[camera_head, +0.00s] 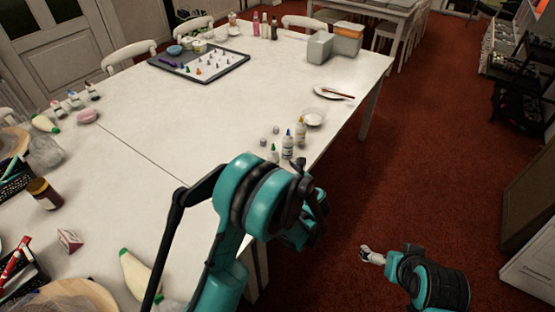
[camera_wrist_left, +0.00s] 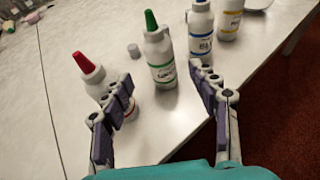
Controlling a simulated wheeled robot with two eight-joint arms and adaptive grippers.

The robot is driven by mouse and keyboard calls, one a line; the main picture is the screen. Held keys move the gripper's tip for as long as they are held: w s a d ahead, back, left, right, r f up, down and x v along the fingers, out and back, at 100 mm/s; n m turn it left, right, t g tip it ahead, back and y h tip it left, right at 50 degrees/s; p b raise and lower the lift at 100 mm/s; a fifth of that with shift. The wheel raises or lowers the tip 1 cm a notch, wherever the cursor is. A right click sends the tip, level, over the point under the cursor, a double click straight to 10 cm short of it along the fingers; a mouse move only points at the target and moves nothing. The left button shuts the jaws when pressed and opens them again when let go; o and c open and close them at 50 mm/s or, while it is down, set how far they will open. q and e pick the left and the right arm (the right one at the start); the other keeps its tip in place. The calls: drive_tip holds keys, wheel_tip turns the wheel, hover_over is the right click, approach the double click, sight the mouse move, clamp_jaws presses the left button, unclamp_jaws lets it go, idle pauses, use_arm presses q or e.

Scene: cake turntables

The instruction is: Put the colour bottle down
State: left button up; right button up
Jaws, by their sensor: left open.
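Several white colour bottles stand upright on the white table in the left wrist view. They are a red-capped bottle (camera_wrist_left: 90,70), a green-capped bottle (camera_wrist_left: 160,65), a blue-capped bottle (camera_wrist_left: 201,22) and a yellow-labelled bottle (camera_wrist_left: 230,18). My left gripper (camera_wrist_left: 162,82) is open and empty; its left finger partly covers the red-capped bottle, and the green-capped one shows between the fingers, a little beyond them. In the head view the green-capped bottle (camera_head: 274,155) shows beside my left arm, which hides the red-capped one. My right gripper (camera_head: 372,256) is over the red floor, away from the table.
Small grey caps (camera_head: 263,141) lie near the bottles. A white bowl (camera_head: 313,117) and a plate with a brush (camera_head: 330,93) are farther along the right edge. A tray with small pieces (camera_head: 225,72) is at the back. The table's middle is clear.

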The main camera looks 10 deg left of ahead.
use_arm(q)
drive_tip(key=s+d+r+m+t+h, duration=0.1)
drive_tip(key=d+r+m+t+h, duration=0.15)
drive_tip(key=r+m, duration=0.6)
drive_tip(key=s+d+r+m+t+h, duration=0.1)
drive_tip(key=d+r+m+t+h, duration=0.2)
drive_tip(key=r+m, duration=0.55)
drive_tip(key=s+d+r+m+t+h, duration=0.15)
drive_tip(key=r+m+h, duration=0.25)
drive_tip(key=r+m, duration=0.5)
drive_tip(key=s+f+m+g+h, duration=0.3)
drive_tip(key=s+f+m+g, duration=0.1)
drive_tip(key=s+m, duration=0.6)
drive_tip(key=s+a+f+m+g+y, duration=0.2)
drive_tip(key=s+a+f, duration=0.3)
drive_tip(key=s, duration=0.3)
drive_tip(key=s+a+f+m+g+y, duration=0.2)
drive_tip(key=s+a+f+m+g, duration=0.2)
drive_tip(key=s, duration=0.4)
drive_tip(key=shift+a+f+m+g, duration=0.35)
drive_tip(key=shift+f+m+g, duration=0.2)
drive_tip(key=shift+f, duration=0.4)
drive_tip(key=shift+o, duration=0.5)
drive_tip(key=shift+y, duration=0.25)
